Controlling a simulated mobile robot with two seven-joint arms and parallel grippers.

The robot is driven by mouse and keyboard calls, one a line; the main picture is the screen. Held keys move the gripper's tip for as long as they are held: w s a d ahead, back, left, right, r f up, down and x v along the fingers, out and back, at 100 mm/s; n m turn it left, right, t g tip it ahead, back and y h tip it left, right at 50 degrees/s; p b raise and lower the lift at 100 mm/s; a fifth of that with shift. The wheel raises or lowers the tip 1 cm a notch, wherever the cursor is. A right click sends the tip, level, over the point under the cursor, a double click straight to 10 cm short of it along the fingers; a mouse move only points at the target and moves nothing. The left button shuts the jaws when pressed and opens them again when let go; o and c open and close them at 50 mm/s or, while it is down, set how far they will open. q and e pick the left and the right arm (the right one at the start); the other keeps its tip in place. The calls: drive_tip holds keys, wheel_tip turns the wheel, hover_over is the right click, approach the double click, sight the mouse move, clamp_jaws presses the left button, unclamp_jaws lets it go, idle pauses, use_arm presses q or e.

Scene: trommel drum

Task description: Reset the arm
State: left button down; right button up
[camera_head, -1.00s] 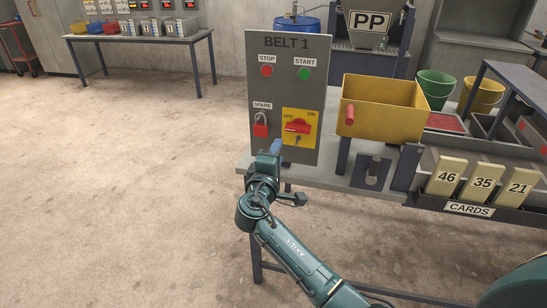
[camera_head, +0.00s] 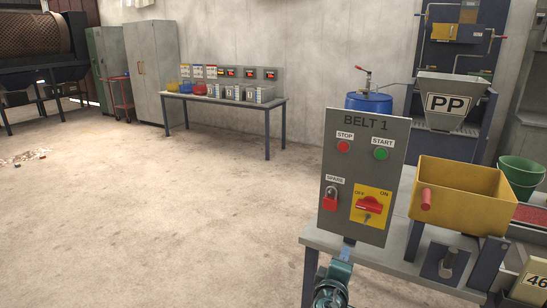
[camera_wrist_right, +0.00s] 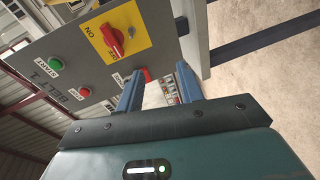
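My right gripper (camera_head: 347,250) is at the bottom of the head view, just below the front of the BELT 1 panel (camera_head: 392,128). In the right wrist view its two blue fingers (camera_wrist_right: 160,80) are apart, with nothing seen held between them. The panel carries a red STOP button (camera_head: 343,146), a green START button (camera_head: 381,154), a red padlock (camera_head: 330,203) under SPARE and a red rotary switch (camera_head: 369,204) on a yellow OFF/ON plate. The padlock is partly hidden behind a finger in the right wrist view. My left gripper is in neither view.
The panel stands on a grey bench, beside a yellow bin (camera_head: 465,190) with a red handle and a green bucket (camera_head: 520,172). A table (camera_head: 225,98) with several small containers stands by the back wall. A drum machine (camera_head: 35,45) is far left.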

drive_tip(key=s+a+f+m+g+y, duration=0.2)
drive_tip(key=s+f+y, duration=0.2)
drive_tip(key=s+f, duration=0.6)
drive_tip(key=s+a+f+m+y, duration=0.1)
drive_tip(key=s+m+y, duration=0.1)
drive_tip(key=s, duration=0.4)
drive_tip(key=s+a+f+m+g+y, duration=0.1)
drive_tip(key=s+m+y, duration=0.1)
drive_tip(key=s, duration=0.4)
drive_tip(key=s+a+f+m+y, duration=0.1)
drive_tip(key=s+f+m+y, duration=0.1)
drive_tip(key=s, duration=0.4)
drive_tip(key=shift+s+a+g+y, duration=0.25)
drive_tip(key=shift+s+g+y, duration=0.05)
drive_tip(key=shift+s, duration=0.05)
drive_tip(key=shift+f, duration=0.1)
